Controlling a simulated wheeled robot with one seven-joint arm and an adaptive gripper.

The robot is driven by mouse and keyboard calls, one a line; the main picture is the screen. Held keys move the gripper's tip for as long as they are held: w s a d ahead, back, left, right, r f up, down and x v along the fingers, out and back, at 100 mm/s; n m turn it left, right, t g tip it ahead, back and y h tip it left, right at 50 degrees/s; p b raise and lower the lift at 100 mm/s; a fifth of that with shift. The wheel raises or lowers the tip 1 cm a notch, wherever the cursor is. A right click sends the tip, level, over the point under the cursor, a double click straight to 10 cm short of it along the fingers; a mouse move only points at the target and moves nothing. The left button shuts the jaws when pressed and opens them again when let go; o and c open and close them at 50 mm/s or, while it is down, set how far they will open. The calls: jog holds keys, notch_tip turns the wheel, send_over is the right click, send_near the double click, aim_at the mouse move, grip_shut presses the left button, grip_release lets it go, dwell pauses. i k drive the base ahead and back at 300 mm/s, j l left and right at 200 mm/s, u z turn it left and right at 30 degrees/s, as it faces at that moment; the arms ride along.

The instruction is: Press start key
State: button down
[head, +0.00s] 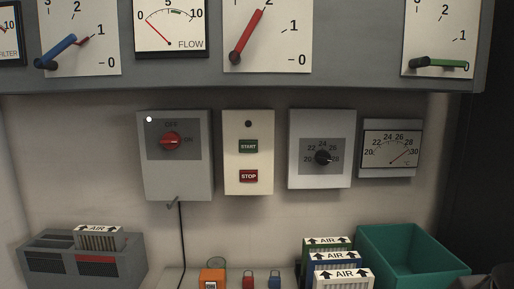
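A cream control box (248,190) is mounted on the wall near the middle of the head view. It carries a green key marked START (248,146) above a red key marked STOP (248,176). A small dark round spot (248,124), unlit, sits above the START key. Nothing covers either key. My gripper is not in this view.
Left of the keys is a grey switch box (178,185) with a red knob (171,141). Right are a dial box (319,178) and a gauge (391,146). Lever plates overhang above. Below are AIR filters (341,278), a teal bin (400,262), and padlocks (274,282).

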aim_at(245, 146)
jog(key=i+j+z, duration=0.15)
jog(key=j+z, duration=0.2)
jog(key=j, duration=0.4)
jog(key=j+z, duration=0.35)
jog(key=j, duration=0.4)
jog(key=j+z, duration=0.35)
jog(key=j, duration=0.45)
